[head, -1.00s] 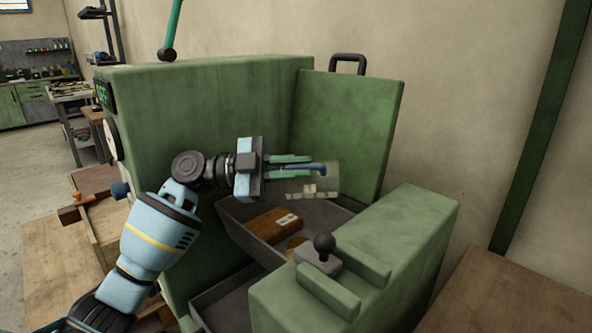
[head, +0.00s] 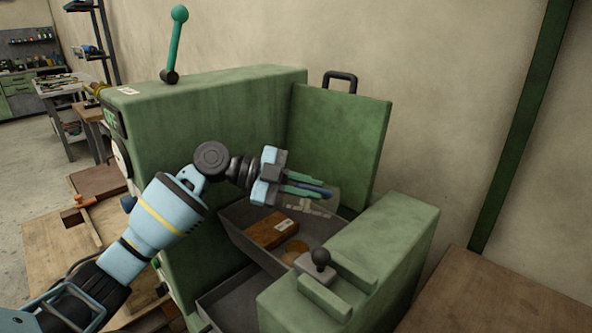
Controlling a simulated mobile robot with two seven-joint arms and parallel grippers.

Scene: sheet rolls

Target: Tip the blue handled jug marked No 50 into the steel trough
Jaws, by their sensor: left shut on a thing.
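My left gripper (head: 300,186) is shut on the blue handle of a small see-through jug (head: 322,207). The handle lies between the green fingers, which partly hide it. The jug's clear body shows pale marks or pieces; I cannot read No 50 on it. The gripper slopes down to the right, and the jug looks tilted with it. The jug hangs over the far right part of a grey metal trough (head: 236,232) between the green machine blocks. In the trough lie a brown wooden block with a white label and a tan round thing. My right gripper is not in view.
A green machine body (head: 205,100) with a lever stands behind my arm. An upright green panel (head: 338,140) with a black handle stands behind the jug. A lower green block (head: 385,250) with a black knob is at front right. A second grey tray (head: 235,303) sits lower in front.

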